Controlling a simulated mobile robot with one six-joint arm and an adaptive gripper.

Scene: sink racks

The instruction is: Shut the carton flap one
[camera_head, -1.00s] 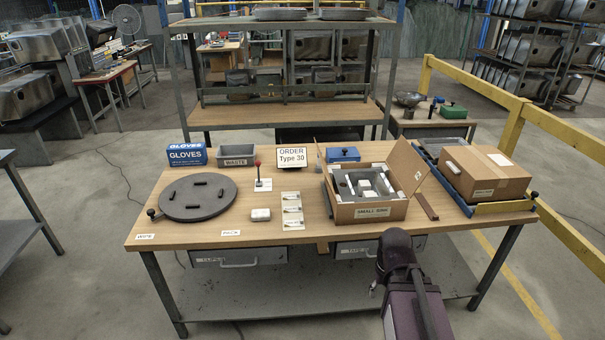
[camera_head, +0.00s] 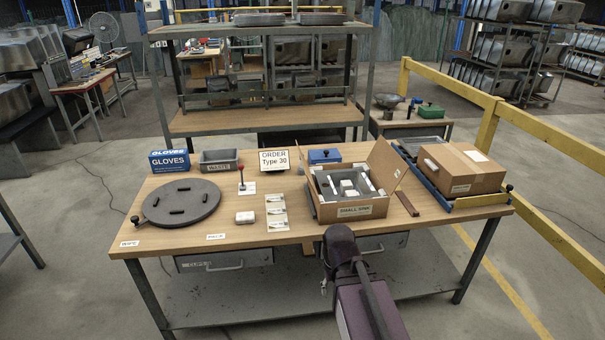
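The open carton (camera_head: 325,213), labelled "SMALL SINK", stands right of the middle of the workbench (camera_head: 230,232). Its right flap (camera_head: 386,164) stands up and leans outward. A narrower flap (camera_head: 304,172) stands up at its left side. Which of them is flap one, I cannot tell. A grey sink with white pieces (camera_head: 347,186) lies inside the carton. My dark purple arm reaches up from the bottom, in front of the bench and below the carton. My gripper's fingers cannot be made out; the arm seems to hide them.
A closed carton (camera_head: 466,170) sits on a blue-edged tray at the right. A brown strip (camera_head: 407,204) lies beside the open carton. A round dark turntable (camera_head: 180,203) is at the left. A yellow rail (camera_head: 545,132) runs along the right.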

